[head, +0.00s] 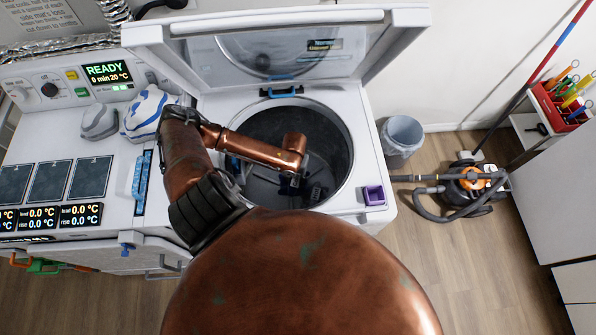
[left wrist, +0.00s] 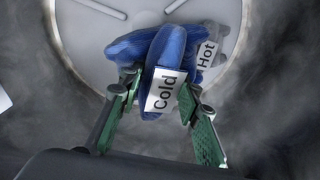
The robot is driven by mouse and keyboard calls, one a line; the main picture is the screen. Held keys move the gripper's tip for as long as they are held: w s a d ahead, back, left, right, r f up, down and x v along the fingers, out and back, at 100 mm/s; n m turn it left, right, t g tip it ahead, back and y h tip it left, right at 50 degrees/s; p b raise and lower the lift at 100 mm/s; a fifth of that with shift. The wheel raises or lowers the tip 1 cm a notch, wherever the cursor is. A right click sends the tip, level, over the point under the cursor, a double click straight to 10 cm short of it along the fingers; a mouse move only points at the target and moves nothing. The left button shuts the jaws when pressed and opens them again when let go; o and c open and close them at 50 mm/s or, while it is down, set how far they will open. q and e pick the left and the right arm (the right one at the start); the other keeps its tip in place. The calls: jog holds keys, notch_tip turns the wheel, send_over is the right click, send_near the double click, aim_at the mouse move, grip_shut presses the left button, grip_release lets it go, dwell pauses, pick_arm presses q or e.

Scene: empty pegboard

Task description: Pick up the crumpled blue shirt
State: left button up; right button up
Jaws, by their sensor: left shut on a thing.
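The crumpled blue shirt (left wrist: 147,55) shows in the left wrist view, with a white "Cold" tag (left wrist: 165,91) on its front. My left gripper (left wrist: 160,104) has its green fingers on either side of the shirt's lower part and is shut on it. In the head view my left gripper (head: 288,184) reaches down inside the round drum of the open-lidded washer (head: 375,165). The shirt is hard to make out there in the dark drum. My right gripper shows in neither view.
A grey thing with a "Hot" tag (left wrist: 206,54) lies behind the shirt in the drum. Grey cloth (head: 99,121) and white-and-blue cloth (head: 148,112) sit on the left machine. A purple box (head: 374,195) sits at the washer's right front; a bin (head: 402,137) and vacuum (head: 470,184) stand right.

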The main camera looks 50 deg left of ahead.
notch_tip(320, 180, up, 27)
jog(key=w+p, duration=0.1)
jog(key=p, duration=2.5)
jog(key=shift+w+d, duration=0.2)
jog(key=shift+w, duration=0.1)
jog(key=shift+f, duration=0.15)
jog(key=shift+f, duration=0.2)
